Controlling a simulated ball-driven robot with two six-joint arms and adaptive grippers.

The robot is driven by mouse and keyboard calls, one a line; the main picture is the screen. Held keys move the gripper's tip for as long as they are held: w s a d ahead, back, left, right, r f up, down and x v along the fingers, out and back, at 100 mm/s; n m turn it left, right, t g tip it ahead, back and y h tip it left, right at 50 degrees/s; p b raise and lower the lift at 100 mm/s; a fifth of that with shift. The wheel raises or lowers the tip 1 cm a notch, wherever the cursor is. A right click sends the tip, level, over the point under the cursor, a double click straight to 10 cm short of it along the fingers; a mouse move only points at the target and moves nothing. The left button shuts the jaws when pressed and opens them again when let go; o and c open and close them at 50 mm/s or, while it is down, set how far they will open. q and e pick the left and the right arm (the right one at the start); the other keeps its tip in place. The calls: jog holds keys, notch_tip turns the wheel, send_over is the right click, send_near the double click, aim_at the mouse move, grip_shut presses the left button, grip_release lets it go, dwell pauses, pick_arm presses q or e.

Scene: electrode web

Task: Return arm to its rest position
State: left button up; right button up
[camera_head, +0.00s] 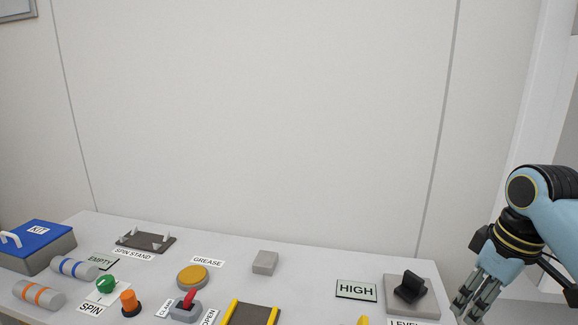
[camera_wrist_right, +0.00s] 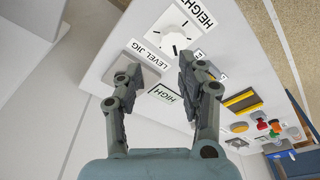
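My right arm (camera_head: 548,215) comes in from the right edge of the head view. Its gripper (camera_head: 470,308) points down, just right of the table's right end and beside the black-knobbed level jig (camera_head: 411,290). In the right wrist view the gripper (camera_wrist_right: 160,68) has its two fingers spread apart with nothing between them. The LEVEL JIG label shows beyond the fingers there. My left arm and gripper are not in view.
The white table (camera_head: 330,265) holds a blue-lidded box (camera_head: 38,238), two striped cylinders, green and orange knobs, a yellow button (camera_head: 193,277), a red lever (camera_head: 189,298), a grey block (camera_head: 265,262) and a HIGH sign (camera_head: 356,290). A white dial (camera_wrist_right: 173,35) shows in the wrist view.

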jog(key=s+a+f+m+t+h, duration=0.1)
jog(key=s+a+m, duration=0.15)
jog(key=s, duration=0.85)
jog(key=s+a+m+t+h, duration=0.1)
jog(key=s+m, duration=0.2)
jog(key=s, duration=0.9)
notch_tip(320, 180, down, 34)
jog(key=s+d+g+b, duration=0.2)
jog(key=s+b, duration=0.1)
jog(key=b, duration=0.3)
pick_arm(q)
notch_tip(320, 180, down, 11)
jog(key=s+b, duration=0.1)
jog(key=b, duration=0.3)
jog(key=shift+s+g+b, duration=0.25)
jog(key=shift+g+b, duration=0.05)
jog(key=shift+b, duration=0.05)
pick_arm(e)
jog(key=s+d+f, duration=0.1)
jog(key=s+f, duration=1.6)
jog(key=f, duration=0.1)
jog(key=shift+s+f+g, duration=0.15)
jog(key=shift+f+g, duration=0.05)
jog(key=shift+g, duration=0.1)
